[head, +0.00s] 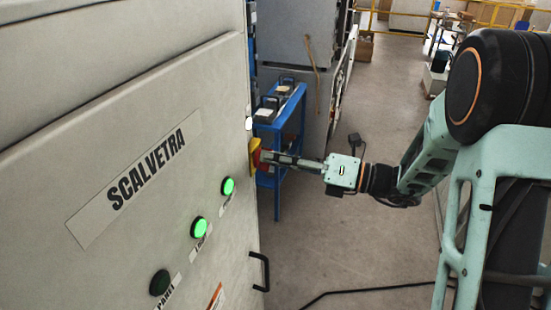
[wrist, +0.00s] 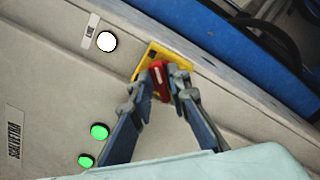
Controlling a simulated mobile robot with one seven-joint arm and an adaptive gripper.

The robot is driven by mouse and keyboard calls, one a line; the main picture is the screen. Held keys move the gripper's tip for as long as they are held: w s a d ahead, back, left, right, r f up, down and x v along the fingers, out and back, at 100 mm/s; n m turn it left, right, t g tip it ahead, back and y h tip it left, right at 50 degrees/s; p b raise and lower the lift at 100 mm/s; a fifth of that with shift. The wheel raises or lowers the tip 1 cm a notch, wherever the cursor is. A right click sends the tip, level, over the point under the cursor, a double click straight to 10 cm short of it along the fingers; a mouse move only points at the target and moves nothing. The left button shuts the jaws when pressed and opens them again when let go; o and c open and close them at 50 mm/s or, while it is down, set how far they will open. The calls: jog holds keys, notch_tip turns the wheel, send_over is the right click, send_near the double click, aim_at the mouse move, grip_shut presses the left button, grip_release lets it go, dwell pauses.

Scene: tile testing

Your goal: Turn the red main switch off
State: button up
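The red main switch (wrist: 159,81) sits on a yellow plate (wrist: 146,57) on the cabinet face, and in the wrist view its red handle lies between my gripper's fingertips (wrist: 164,76). The fingers stand on either side of the handle; whether both touch it is hard to tell. In the head view my gripper (head: 270,158) reaches left to the cabinet's right edge, with the fingers at the switch. There the yellow plate (head: 254,154) shows, and the fingers partly cover the red handle.
The cabinet (head: 110,120) carries two lit green lamps (head: 228,186) (head: 200,227), a dark button (head: 160,283) and a black door handle (head: 261,271). A white lamp (wrist: 106,41) is lit near the switch. A blue cart (head: 277,125) stands behind my gripper.

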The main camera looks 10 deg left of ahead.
jog(key=shift+c, duration=0.3)
grip_shut()
jog(key=shift+s+f+n+b, duration=0.1)
jog(key=shift+s+n+b, duration=0.1)
jog(key=shift+n+b, duration=3.55)
jog(key=shift+s+n+b, duration=0.2)
jog(key=shift+n+b, duration=2.1)
jog(key=shift+n, duration=2.85)
